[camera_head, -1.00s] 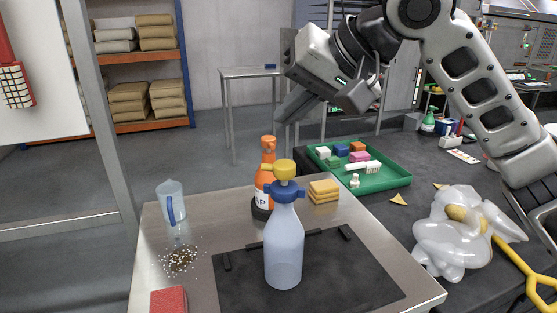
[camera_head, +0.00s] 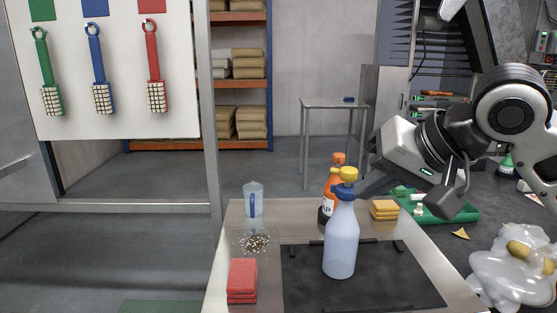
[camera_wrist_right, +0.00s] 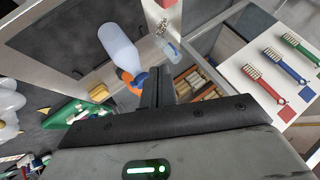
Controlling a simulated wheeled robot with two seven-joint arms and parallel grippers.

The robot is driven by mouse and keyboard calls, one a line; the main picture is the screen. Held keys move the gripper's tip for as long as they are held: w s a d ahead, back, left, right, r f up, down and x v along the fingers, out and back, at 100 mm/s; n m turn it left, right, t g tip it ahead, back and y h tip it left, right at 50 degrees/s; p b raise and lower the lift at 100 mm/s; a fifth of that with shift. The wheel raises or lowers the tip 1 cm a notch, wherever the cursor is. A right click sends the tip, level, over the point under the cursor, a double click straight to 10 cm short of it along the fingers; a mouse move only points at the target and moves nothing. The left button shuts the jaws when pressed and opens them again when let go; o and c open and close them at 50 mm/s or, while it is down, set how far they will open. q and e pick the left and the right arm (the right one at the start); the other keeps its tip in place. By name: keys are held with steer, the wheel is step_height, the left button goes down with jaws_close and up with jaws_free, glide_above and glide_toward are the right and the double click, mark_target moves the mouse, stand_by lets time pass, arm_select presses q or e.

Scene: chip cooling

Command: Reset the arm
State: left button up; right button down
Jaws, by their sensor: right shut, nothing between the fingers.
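My right arm comes in from the right in the head view. Its gripper (camera_head: 366,188) is shut and empty, raised behind and to the right of the spray bottle, above the table's far side. In the wrist view the shut fingers (camera_wrist_right: 156,88) point towards the bottles. The pale bottle with blue and yellow spray head (camera_head: 342,242) stands upright on a black mat; it also shows in the wrist view (camera_wrist_right: 119,46). The orange bottle (camera_head: 331,190) stands behind it, partly hidden. My left gripper is not in view.
The steel table (camera_head: 238,222) holds a clear jug (camera_head: 253,199), a pile of crumbs (camera_head: 255,243), red sponges (camera_head: 242,281) and yellow sponges (camera_head: 384,209). A green tray (camera_head: 462,210) and a plastic bag (camera_head: 512,270) lie to the right. Brushes hang on a white board (camera_head: 120,105) at left.

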steer(key=s+a+f+n, duration=0.1)
steer(key=s+f, duration=0.3)
steer(key=f, duration=0.8)
steer(key=s+a+f+n, duration=0.1)
steer(key=s+f, duration=0.2)
steer(key=f, duration=0.8)
steer(key=s+d+f+g+h, duration=0.2)
steer(key=s+d+f+h, duration=0.15)
steer(key=s+f, duration=0.35)
steer(key=s+d+f+g+h, duration=0.1)
steer(key=s+d+f+h, duration=0.1)
steer(key=s+d+f, duration=0.6)
steer(key=w+a+f+n+t+y, duration=0.1)
steer(key=w+a+f+t+y, duration=0.2)
steer(key=a+t, duration=0.3)
steer(key=shift+w+a+f+t, duration=0.15)
steer(key=shift+w+a+t, duration=0.35)
steer(key=shift+a, duration=0.65)
